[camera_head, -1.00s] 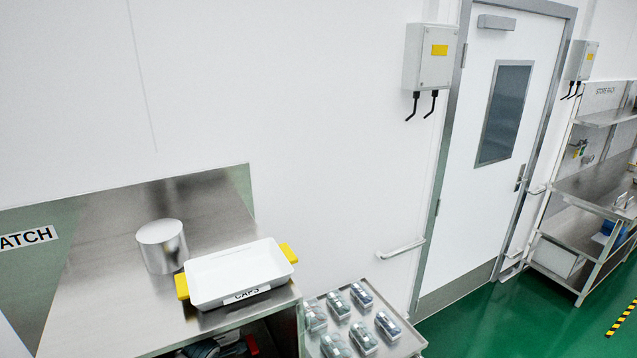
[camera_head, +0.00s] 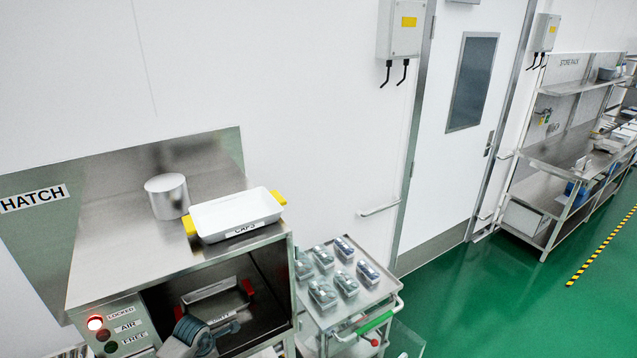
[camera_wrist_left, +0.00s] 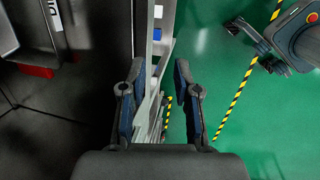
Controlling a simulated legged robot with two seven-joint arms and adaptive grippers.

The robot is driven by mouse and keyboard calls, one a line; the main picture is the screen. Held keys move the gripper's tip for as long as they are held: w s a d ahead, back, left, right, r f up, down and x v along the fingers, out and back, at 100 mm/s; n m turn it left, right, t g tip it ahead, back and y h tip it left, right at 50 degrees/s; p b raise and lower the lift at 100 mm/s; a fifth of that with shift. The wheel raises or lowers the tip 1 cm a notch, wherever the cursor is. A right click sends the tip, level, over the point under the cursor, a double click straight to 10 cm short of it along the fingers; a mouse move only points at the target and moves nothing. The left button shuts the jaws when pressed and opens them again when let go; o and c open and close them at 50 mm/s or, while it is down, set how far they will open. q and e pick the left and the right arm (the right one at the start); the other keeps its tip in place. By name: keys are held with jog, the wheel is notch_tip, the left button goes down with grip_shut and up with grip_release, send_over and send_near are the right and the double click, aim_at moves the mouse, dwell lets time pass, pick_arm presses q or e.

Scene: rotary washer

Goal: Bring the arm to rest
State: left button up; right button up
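My left gripper (camera_wrist_left: 157,100) shows in the left wrist view with its two dark fingers apart and nothing between them. A dark grey, ridged part at the bottom of the head view, in front of the hatch opening, may belong to my left arm; I cannot tell its fingers there. A tray with red handles (camera_head: 210,303) sits inside the hatch's lower opening. Its red handle (camera_wrist_left: 36,71) also shows at the upper left of the left wrist view, apart from the fingers.
A white CAPS tray (camera_head: 235,213) and a metal cylinder (camera_head: 168,197) stand on the steel hatch top (camera_head: 120,240). A red lamp (camera_head: 95,323) glows beside LOCKED. A trolley (camera_head: 345,312) holds several clear-topped items. Green floor (camera_head: 480,300) is open at right.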

pick_arm(q)
jog(key=s+d+f+n+h+b, duration=0.35)
jog(key=d+f+n+h, duration=0.5)
jog(key=d+f, duration=0.65)
jog(key=s+a+f+n+t+b, duration=0.15)
jog(key=f+n+t, duration=0.25)
jog(key=f+n, duration=0.4)
jog(key=s+a+f+n+t+b, duration=0.1)
jog(key=s+f+n+t, duration=0.1)
jog(key=f+n+t, duration=0.4)
jog(key=s+a+f+n+g+y+b, duration=0.1)
jog(key=s+a+f+n+g+y, duration=0.2)
jog(key=s+f+n, duration=0.55)
jog(key=s+a+f+n+g+y, duration=0.2)
jog(key=s+a+f+n+y, duration=0.3)
jog(key=s+f, duration=0.6)
jog(key=s+d+f+n+g+b, duration=0.1)
jog(key=s+f+n+g, duration=0.2)
jog(key=s, duration=0.9)
jog(key=s+f+n+g, duration=0.3)
jog(key=s+f+n, duration=0.3)
jog(key=s, duration=0.6)
jog(key=shift+s+d+f+g+b, duration=0.35)
jog(key=shift+s+d+f+g, duration=0.05)
jog(key=shift+f, duration=0.05)
